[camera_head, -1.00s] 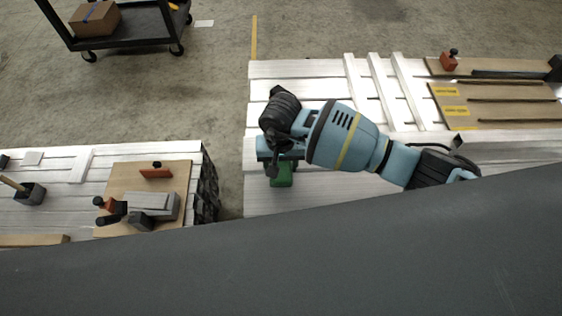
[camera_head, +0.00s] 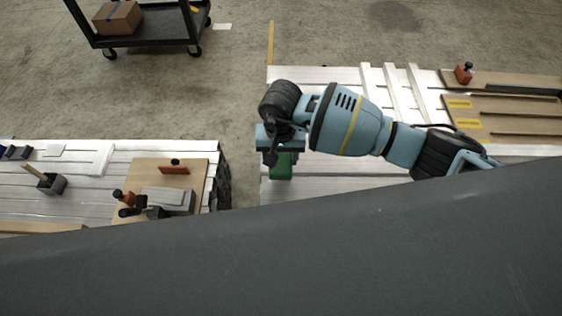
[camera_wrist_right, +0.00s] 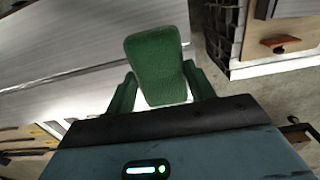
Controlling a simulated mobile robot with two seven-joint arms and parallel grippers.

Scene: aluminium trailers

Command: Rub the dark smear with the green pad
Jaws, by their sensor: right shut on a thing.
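My right gripper (camera_head: 281,150) is shut on the green pad (camera_head: 280,168), which hangs below it over the left end of the white slatted trailer bed (camera_head: 315,170). In the right wrist view the pad (camera_wrist_right: 158,62) sits between the two fingers of the right gripper (camera_wrist_right: 160,85), its broad green face showing. I cannot tell whether the pad touches a surface. I see no dark smear on the visible slats; part of the bed is hidden by my arm and the dark band below. My left gripper is not in view.
Another slatted trailer (camera_head: 85,190) on the left carries a wooden board (camera_head: 140,175) with clamps and a grey block. A floor gap (camera_head: 243,165) separates the trailers. A black cart (camera_head: 150,38) with a cardboard box stands behind. A dark patch (camera_head: 392,12) marks the floor.

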